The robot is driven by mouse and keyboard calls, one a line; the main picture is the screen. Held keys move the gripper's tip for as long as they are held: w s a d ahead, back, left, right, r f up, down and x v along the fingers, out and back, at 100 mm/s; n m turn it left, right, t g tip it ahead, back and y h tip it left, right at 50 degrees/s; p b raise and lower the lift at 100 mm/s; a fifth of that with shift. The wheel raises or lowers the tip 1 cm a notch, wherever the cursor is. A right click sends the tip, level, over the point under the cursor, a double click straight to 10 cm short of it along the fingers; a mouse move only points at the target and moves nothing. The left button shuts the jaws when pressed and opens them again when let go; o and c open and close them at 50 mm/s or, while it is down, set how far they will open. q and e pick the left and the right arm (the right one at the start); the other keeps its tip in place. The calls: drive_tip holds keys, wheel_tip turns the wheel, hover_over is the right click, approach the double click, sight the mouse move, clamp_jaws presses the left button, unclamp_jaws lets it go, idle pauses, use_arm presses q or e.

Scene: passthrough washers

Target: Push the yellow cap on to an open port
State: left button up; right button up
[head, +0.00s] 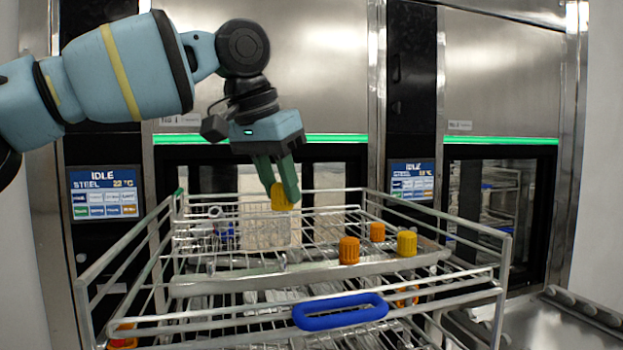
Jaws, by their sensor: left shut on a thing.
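My left gripper (278,190) reaches in from the left and points down over the wire rack (230,283). Its green fingers are shut on a yellow cap (281,198), held above the rack's upper level. A second yellow cap (407,243) sits on the upper level at the right. Two orange caps, one in front (349,250) and one behind (377,231), sit to its left. Small upright metal ports (211,265) show along the rail at the left, but they are too small to tell clearly which are open. My right gripper is not in view.
Two steel washers with idle screens (103,192) stand behind the rack. A blue handle (340,312) is on the rack's front. Glassware (215,238) stands in the rack's left part. Orange pieces (122,336) show on the lower level. Wire side rails surround the rack.

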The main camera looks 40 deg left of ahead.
sight(282, 257)
use_arm(q)
drive_tip(key=shift+w, duration=0.5)
drive_tip(key=shift+s, duration=0.4)
drive_tip(key=shift+w+f, duration=0.15)
drive_tip(key=shift+f, duration=2.95)
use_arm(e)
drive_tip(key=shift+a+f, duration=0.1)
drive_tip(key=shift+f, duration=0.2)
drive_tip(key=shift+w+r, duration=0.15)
use_arm(q)
drive_tip(key=shift+f, duration=1.7)
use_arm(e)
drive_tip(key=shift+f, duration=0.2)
use_arm(q)
drive_tip(key=o, duration=1)
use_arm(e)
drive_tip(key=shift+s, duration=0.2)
use_arm(q)
drive_tip(key=shift+o, duration=0.2)
drive_tip(key=shift+r, duration=0.1)
